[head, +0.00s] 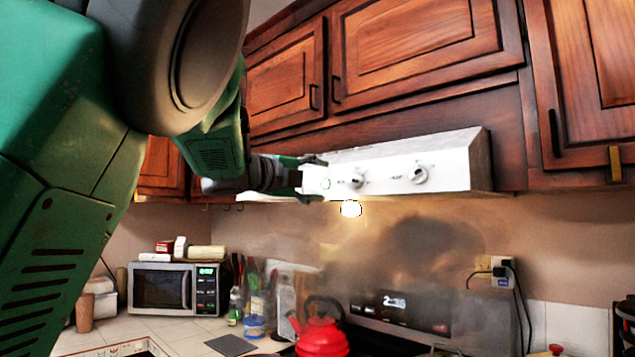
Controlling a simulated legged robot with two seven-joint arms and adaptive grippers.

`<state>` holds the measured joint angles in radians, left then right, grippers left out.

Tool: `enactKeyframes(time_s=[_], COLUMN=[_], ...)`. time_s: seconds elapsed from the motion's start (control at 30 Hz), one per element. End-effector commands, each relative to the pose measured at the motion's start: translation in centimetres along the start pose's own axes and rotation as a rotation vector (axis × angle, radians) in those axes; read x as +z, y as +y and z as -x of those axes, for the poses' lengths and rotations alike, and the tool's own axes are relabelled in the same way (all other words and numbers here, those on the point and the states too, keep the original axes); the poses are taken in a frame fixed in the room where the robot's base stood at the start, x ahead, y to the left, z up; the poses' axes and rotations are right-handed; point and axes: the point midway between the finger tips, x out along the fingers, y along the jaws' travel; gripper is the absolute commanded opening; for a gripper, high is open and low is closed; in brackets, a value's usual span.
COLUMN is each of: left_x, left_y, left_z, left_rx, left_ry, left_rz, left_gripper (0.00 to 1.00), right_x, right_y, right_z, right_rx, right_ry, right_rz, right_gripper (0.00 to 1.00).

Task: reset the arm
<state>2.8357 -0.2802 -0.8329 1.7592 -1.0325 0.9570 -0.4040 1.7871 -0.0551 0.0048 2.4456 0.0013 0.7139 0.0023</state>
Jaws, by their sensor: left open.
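My left arm comes in from the left, large and green, and covers the left side of the head view. My left gripper (314,178) is open and empty. In the picture its fingertips overlap the left end of the white range hood (440,165); I cannot tell if they touch it. The hood has two knobs on its front and hangs under the wooden cabinets. My right gripper is not in view.
Wooden cabinets (420,45) fill the top. Below stand a red kettle (320,338) on the stove, a microwave (165,288) at left, and bottles and utensils between them. A lit lamp (350,208) hangs under the hood. Outlet cords (515,290) hang at right.

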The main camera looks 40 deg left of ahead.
Motion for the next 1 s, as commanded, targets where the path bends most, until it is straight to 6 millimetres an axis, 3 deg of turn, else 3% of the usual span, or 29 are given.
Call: enactKeyframes(time_s=[0.33,0.47,0.57,0.77,0.87,1.0], left_x=[0.0,-0.7,-1.8,-5.7,-8.0,-11.4], left_y=[0.1,2.8,7.9,22.6,29.9,40.0], left_z=[-0.1,-1.2,-2.9,-5.5,-5.3,-3.6], left_rx=[0.001,0.027,0.076,0.227,0.312,0.438], left_ry=[0.0,0.005,0.007,-0.024,-0.06,-0.134], left_rz=[0.002,0.052,0.15,0.431,0.568,0.75], left_gripper=[0.49,0.49,0.49,0.49,0.49,0.49], right_x=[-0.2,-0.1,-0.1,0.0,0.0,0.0], right_y=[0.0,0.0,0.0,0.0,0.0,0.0], right_z=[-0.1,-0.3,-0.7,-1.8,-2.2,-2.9], right_rx=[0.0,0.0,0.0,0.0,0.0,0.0], right_ry=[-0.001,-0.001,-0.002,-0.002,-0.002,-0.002], right_rz=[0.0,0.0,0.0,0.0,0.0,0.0], right_gripper=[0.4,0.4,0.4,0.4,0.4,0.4])
